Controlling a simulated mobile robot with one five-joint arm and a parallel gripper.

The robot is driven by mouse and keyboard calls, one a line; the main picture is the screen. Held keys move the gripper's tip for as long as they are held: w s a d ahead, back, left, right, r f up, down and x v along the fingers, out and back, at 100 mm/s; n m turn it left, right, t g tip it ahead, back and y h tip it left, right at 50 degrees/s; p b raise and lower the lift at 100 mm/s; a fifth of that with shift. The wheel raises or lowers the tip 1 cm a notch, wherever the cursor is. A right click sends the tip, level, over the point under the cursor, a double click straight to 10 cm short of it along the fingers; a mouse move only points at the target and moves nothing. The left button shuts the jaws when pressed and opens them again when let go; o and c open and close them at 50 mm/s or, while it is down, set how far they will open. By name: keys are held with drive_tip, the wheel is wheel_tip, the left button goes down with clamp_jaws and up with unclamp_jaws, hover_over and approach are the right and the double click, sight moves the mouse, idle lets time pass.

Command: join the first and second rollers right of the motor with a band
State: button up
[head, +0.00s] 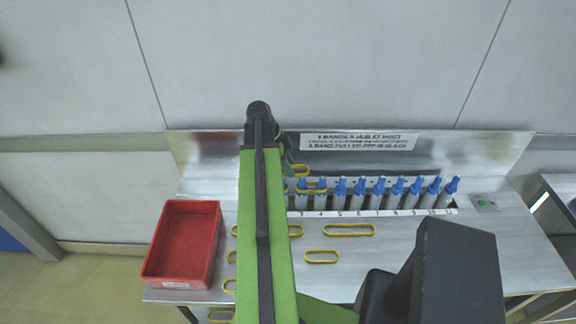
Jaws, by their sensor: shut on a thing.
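The motor and the left end of the row are hidden behind my green arm. My gripper (290,168) is mostly hidden behind the arm, above the left part of the row. It is shut on a yellow band (301,169), which shows just right of it, above the roller tops. Another yellow band (313,191) appears to go around the rollers near 3 and 4.
Several loose yellow bands lie on the table, including a long one (349,230) and a short one (321,257). A red bin (184,243) stands empty at the left. A sign (359,141) is on the back panel. A small plate (484,202) lies at the right.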

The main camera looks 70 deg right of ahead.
wheel_tip(320, 180, down, 7)
drive_tip(key=b, duration=0.6)
drive_tip(key=shift+r, duration=0.15)
drive_tip(key=o, duration=1.4)
drive_tip(key=p+v, duration=1.6)
drive_tip(key=v, duration=0.1)
drive_tip(key=shift+r, duration=0.2)
